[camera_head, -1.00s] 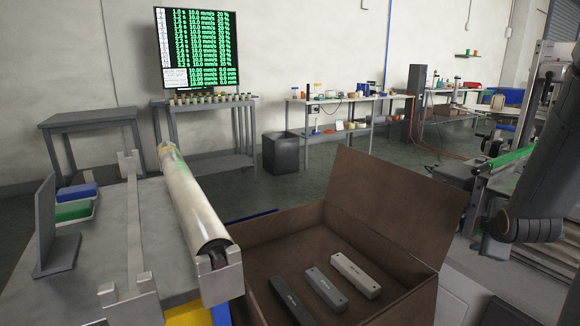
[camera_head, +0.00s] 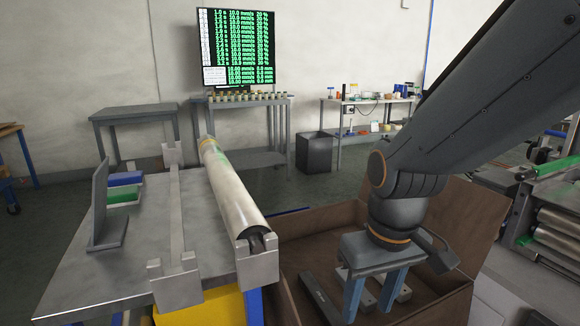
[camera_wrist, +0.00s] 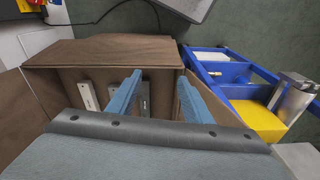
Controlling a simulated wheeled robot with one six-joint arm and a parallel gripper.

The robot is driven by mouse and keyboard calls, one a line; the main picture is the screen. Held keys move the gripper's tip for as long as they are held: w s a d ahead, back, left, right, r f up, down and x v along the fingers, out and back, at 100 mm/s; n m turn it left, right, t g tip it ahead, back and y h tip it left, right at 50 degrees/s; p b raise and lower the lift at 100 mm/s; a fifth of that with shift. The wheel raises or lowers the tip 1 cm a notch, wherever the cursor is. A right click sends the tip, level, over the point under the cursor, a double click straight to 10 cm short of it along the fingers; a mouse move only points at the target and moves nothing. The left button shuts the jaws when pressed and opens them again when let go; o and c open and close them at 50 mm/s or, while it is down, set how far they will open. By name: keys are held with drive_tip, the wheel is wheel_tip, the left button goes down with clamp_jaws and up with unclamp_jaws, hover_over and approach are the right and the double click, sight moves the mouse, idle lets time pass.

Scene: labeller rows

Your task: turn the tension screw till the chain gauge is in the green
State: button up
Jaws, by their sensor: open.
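I cannot make out a tension screw or a chain gauge in either view. My gripper (camera_head: 371,300) is open, with two blue fingers pointing down over the open brown box (camera_head: 455,306). In the wrist view my gripper (camera_wrist: 157,80) has its fingers apart, with nothing held between them. Bars lie in the box: a dark bar (camera_head: 322,298) is clear of the fingers, and the others are partly hidden behind them. The wrist view shows a light bar (camera_wrist: 88,96) left of the fingers.
A metal bench (camera_head: 120,262) at left carries a long roll (camera_head: 232,190) in end brackets. A machine with metal rollers (camera_head: 562,232) and a green roller (camera_head: 556,167) stands at right. A screen (camera_head: 237,48) and a dark bin (camera_head: 316,152) are behind. Open floor lies between.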

drive_tip(key=s+a+r+g, duration=0.1)
drive_tip(key=s+a, duration=0.2)
drive_tip(key=s, duration=0.1)
drive_tip(key=d+r+m+p, duration=0.3)
drive_tip(key=d+r+p, duration=0.4)
drive_tip(key=p, duration=0.8)
drive_tip(key=shift+d+r+h, duration=0.3)
drive_tip(key=shift+d, duration=0.5)
drive_tip(key=shift+d, duration=0.1)
